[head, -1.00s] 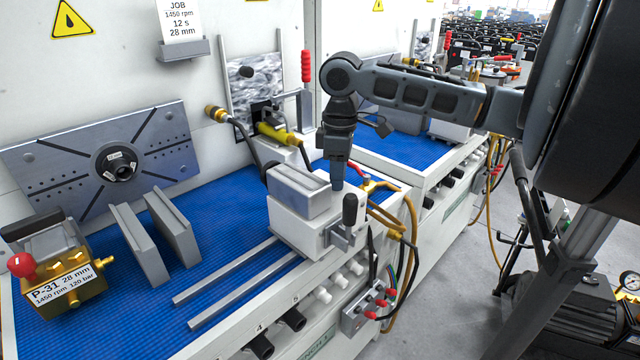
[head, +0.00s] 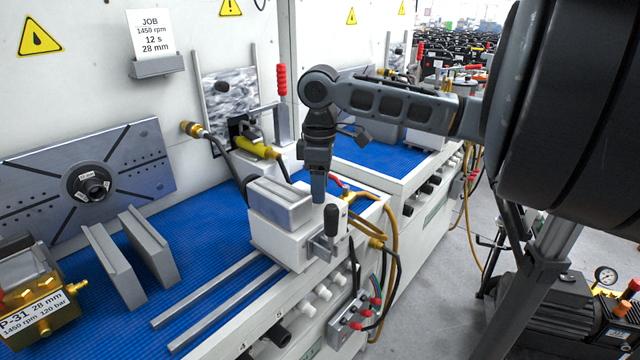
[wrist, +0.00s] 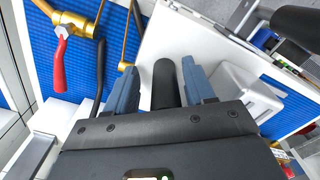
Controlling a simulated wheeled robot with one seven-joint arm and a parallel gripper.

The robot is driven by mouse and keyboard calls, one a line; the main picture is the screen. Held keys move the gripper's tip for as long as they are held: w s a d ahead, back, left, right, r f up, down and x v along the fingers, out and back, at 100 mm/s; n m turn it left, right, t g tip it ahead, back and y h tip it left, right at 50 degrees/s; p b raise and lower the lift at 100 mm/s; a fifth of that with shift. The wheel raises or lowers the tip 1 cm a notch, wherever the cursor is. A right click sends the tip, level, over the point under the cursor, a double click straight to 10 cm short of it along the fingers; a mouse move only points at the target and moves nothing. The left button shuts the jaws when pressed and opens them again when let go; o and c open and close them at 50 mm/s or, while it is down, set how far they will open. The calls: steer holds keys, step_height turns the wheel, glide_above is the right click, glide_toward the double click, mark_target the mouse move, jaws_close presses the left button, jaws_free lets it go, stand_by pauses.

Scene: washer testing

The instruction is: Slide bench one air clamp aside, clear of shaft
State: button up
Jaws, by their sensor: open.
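The bench one air clamp (head: 285,238) is a white block with a grey jaw on top. It sits at the right end of two grey rails, well right of the round shaft hub (head: 90,183) on the slotted plate. A black upright handle (head: 331,220) stands on the clamp's front. My gripper (head: 318,196) points down just above and behind this handle in the head view. In the wrist view my gripper (wrist: 160,72) is open, with blue fingers on either side of the black handle (wrist: 165,85). I cannot tell whether the fingers touch it.
A brass P-31 pump (head: 38,312) and two grey upright plates (head: 113,265) stand on the blue mat at left. Yellow hoses (head: 388,225) and a red-handled valve (wrist: 60,65) lie close to the clamp. The rails (head: 215,292) left of the clamp are bare.

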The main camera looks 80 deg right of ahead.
steer(key=shift+r, duration=3.9)
